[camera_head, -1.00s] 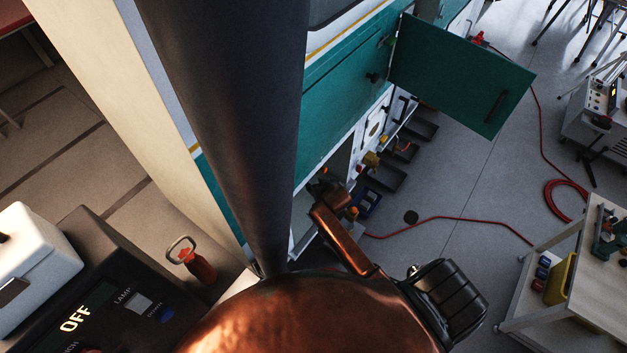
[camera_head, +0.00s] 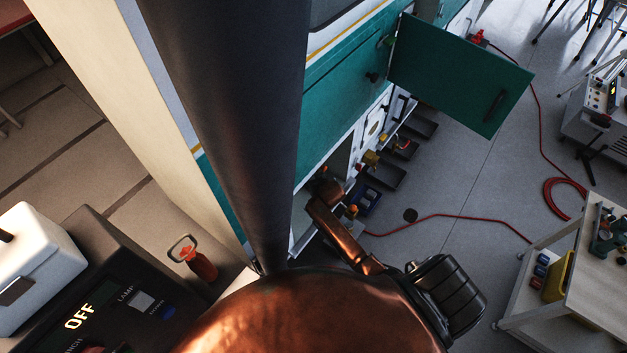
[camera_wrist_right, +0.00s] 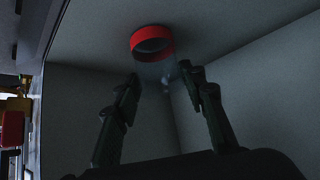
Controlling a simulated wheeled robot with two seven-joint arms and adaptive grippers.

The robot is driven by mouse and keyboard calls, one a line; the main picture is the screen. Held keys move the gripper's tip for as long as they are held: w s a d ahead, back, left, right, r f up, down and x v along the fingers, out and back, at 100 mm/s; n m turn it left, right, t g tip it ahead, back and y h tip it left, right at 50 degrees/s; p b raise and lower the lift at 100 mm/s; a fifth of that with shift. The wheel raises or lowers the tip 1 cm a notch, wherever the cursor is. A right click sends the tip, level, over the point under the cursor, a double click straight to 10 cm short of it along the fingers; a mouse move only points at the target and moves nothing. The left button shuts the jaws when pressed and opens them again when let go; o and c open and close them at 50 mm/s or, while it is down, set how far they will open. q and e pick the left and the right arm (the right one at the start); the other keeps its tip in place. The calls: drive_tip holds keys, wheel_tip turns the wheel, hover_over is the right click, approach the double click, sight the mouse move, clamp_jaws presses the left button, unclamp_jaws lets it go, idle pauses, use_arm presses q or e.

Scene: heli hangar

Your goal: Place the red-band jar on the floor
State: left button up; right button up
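The red-band jar (camera_wrist_right: 150,42) shows in the right wrist view as a red ring, with a faint, see-through body that is hard to make out in the dim light. It is inside a grey-walled compartment, against the surface at the top of that picture. My right gripper (camera_wrist_right: 160,82) is open, its two dark fingers apart and pointing toward the jar. No contact with the jar is visible. In the head view my copper arm reaches into the open lower cabinet, where its gripper and the jar are hidden. My left gripper is not in view.
A teal cabinet door (camera_head: 459,75) hangs open above the floor (camera_head: 455,185). Dark open trays (camera_head: 384,174) stick out low beside the compartment. A red hose (camera_head: 470,217) crosses the floor.

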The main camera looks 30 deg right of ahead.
drive_tip(key=o, duration=0.4)
drive_tip(key=shift+r, duration=0.1)
drive_tip(key=shift+s+r, duration=0.1)
drive_tip(key=shift+r, duration=0.1)
drive_tip(key=v, duration=1.1)
drive_tip(key=shift+s+r, duration=0.2)
drive_tip(key=shift+s, duration=0.05)
